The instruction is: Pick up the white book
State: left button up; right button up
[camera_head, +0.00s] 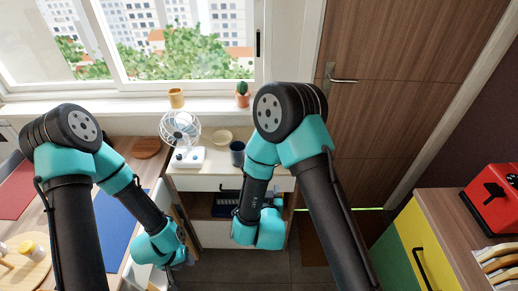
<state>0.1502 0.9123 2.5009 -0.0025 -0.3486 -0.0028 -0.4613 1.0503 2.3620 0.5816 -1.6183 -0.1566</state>
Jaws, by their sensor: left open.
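I cannot make out a white book anywhere in the camera_head view. My left gripper (187,258) is small and partly hidden by my wrist, low in the picture between the left counter and the white cabinet. It is open, and I see nothing held in it. My right arm reaches down in front of the cabinet, and its wrist hides its fingers.
A white cabinet (213,235) under the window bears a fan (181,130), a bowl (222,136) and a dark cup (237,153). A blue mat (117,228) lies on the left counter. A red toaster (494,199) stands at right. Dark floor is open at bottom centre.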

jog(key=a+r, duration=0.1)
jog(key=r+t, duration=0.1)
jog(key=s+a+r+t, duration=0.1)
jog(key=r, duration=0.1)
jog(key=shift+a+h, duration=0.3)
jog(key=shift+h, duration=0.1)
jog(key=w+d, duration=0.1)
jog(key=w, duration=1.1)
jog(key=shift+w+d, duration=0.1)
jog(key=shift+w+d, duration=0.2)
jog(key=shift+w, duration=2.4)
grip_shut()
